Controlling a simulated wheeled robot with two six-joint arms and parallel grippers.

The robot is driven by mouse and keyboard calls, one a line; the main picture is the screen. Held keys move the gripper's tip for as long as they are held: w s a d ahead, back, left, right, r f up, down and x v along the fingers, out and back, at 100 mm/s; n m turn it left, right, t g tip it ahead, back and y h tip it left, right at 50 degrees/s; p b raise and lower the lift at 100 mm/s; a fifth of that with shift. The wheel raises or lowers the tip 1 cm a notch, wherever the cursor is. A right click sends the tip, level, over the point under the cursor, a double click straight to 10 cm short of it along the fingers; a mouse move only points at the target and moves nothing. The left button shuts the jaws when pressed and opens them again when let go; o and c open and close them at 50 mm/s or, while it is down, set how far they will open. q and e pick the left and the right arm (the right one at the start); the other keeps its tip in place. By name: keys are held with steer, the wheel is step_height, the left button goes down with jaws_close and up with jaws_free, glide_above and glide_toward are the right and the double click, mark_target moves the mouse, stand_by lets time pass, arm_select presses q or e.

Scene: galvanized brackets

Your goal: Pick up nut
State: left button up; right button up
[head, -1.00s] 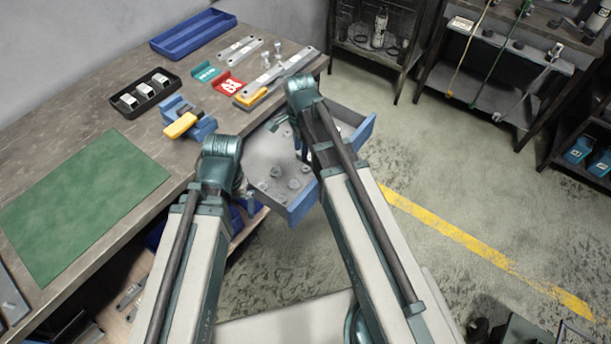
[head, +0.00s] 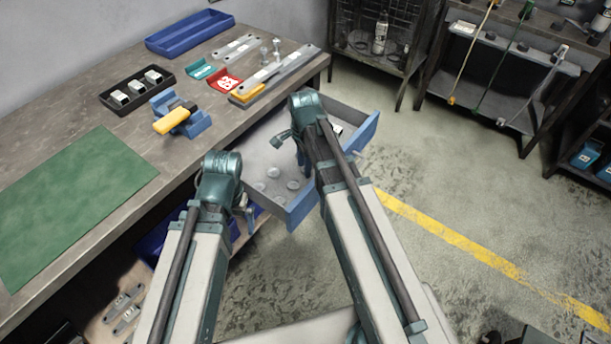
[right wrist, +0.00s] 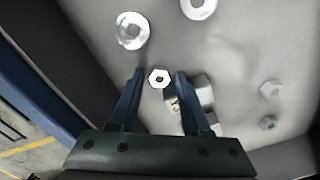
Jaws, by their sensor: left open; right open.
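In the right wrist view a small bright hexagonal nut (right wrist: 159,78) with a dark hole lies on the grey floor of the open drawer. My right gripper (right wrist: 158,76) is open, one finger on either side of the nut in that view. I cannot tell whether the fingertips are down at its level. In the head view the right arm reaches over the blue-sided drawer (head: 298,212), and its wrist hides much of the right gripper (head: 299,152). My left gripper (head: 246,218) is partly hidden beside the drawer's near left corner, apart from the nut.
Round washers (right wrist: 132,30) lie beyond the nut, and a blocky grey part (right wrist: 202,88) sits close by the right finger. Two more small nuts (right wrist: 270,88) lie further right. The drawer's walls surround the hand.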

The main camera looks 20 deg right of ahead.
arm_select(q)
steer(key=shift+f, duration=0.15)
arm_select(e)
steer(key=shift+f, duration=0.1)
jaws_close()
